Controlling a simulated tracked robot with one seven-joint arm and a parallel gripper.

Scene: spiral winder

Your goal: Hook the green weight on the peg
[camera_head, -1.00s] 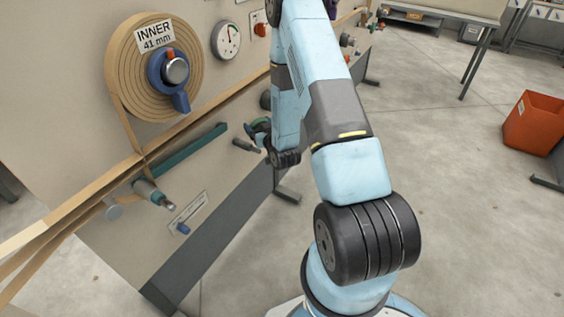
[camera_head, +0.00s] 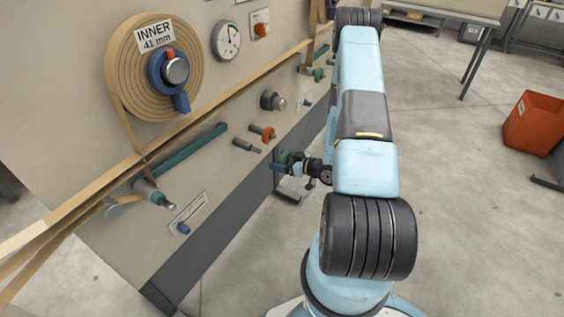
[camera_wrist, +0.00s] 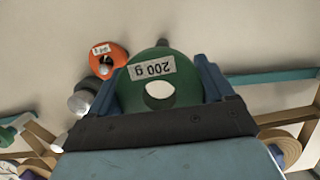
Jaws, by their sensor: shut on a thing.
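The green weight, a round disc with a centre hole and a "200 g" label, sits between the two blue fingers of my gripper (camera_wrist: 163,88) in the wrist view. My gripper is shut on the green weight (camera_wrist: 188,92). In the head view, my gripper (camera_head: 284,163) and the green weight (camera_head: 291,155) are right of and below an empty grey peg (camera_head: 245,145), apart from the panel. In the wrist view a dark peg (camera_wrist: 163,43) shows just beyond the weight's edge, not in its hole.
An orange-red weight (camera_head: 268,134) hangs on a peg next to the empty one; it also shows in the wrist view (camera_wrist: 106,59). A grey knob (camera_head: 272,100) sticks out above. A tan strip (camera_head: 220,90) and a teal bar (camera_head: 185,149) cross the panel.

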